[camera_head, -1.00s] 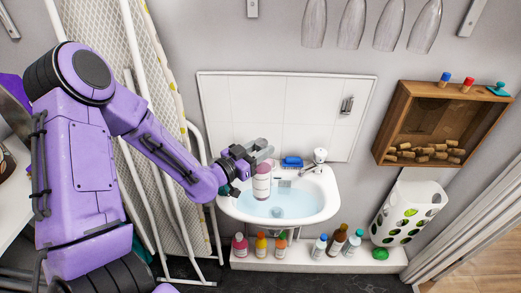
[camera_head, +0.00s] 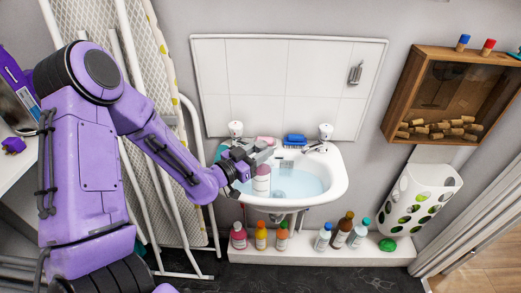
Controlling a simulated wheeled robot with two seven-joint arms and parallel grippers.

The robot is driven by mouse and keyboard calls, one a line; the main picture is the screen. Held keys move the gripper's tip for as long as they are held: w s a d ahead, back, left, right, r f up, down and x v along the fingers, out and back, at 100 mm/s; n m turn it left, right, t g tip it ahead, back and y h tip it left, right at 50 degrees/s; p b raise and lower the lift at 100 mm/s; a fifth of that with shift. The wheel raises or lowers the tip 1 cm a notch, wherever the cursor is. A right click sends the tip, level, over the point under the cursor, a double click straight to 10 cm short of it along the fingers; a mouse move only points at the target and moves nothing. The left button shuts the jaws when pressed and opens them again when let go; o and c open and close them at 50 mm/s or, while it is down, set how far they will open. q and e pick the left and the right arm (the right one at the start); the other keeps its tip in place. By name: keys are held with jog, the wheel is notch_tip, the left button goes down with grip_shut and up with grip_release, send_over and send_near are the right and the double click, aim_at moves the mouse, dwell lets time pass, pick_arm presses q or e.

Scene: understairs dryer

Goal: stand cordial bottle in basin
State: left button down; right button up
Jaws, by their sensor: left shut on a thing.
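The cordial bottle (camera_head: 261,182), pale with a pinkish label, is upright in my left gripper (camera_head: 260,156), which is shut on its top. The white basin (camera_head: 338,182) on the wall holds pale blue water. The bottle shows against the left part of the basin's water; I cannot tell whether its base touches the basin floor. My right gripper is out of view.
Two taps, a blue sponge (camera_head: 294,138) and a pink soap (camera_head: 265,141) are at the basin's back. Several bottles stand on the white ledge (camera_head: 308,252) below. A wooden cork box (camera_head: 450,100) hangs right, above a white bag holder (camera_head: 420,198). An ironing board is left.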

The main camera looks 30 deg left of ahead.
pick_arm(q)
jog(key=shift+f, duration=0.35)
dwell(0.3)
jog(key=c, duration=0.7)
grip_release()
jog(key=shift+o, duration=0.3)
jog(key=shift+s, duration=0.15)
jog(key=v, duration=1)
jog(key=shift+s+a, duration=0.1)
jog(key=shift+s, duration=0.05)
